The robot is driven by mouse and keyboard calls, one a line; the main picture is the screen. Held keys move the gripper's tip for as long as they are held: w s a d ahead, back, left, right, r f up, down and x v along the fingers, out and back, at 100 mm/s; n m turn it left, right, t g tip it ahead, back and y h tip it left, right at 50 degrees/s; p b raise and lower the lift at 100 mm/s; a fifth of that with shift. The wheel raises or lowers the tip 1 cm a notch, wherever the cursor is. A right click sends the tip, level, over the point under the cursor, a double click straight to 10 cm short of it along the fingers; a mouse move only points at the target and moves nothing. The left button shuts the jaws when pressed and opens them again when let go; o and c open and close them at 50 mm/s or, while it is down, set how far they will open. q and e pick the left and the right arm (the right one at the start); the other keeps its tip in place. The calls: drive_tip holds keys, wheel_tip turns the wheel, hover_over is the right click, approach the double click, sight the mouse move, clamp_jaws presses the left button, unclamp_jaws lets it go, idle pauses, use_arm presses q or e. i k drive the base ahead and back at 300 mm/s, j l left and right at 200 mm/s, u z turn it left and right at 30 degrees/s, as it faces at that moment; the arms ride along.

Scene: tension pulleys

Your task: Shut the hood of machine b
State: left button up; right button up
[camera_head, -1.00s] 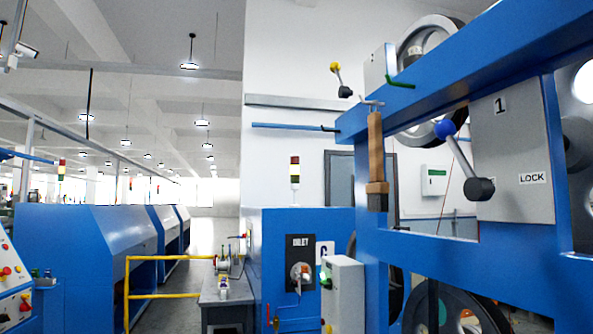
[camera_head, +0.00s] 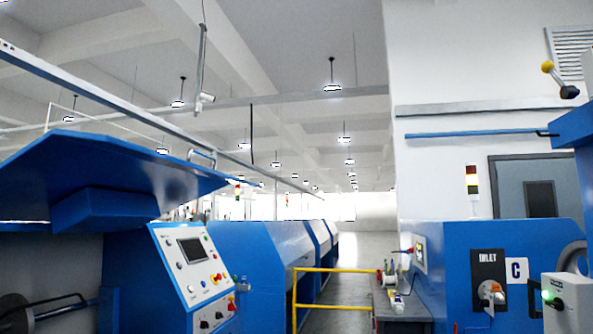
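A blue machine with a raised hood (camera_head: 100,175) stands at the left. The hood is tilted up over an open dark bay, and a grey bar handle (camera_head: 203,156) shows at its right end. A slanted control panel (camera_head: 190,265) with a screen and several buttons is on the machine's front. No letter shows on this machine, so I cannot tell from the view that it is machine b. Neither of my grippers is in view.
A yellow rail (camera_head: 335,270) stands in the middle before a grey bench (camera_head: 400,305). A blue cabinet marked C (camera_head: 455,245) with an INLET switch is at the right. A floor aisle (camera_head: 350,285) runs back between them.

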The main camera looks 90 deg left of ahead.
sight(80, 183)
drive_tip(key=u, duration=1.85)
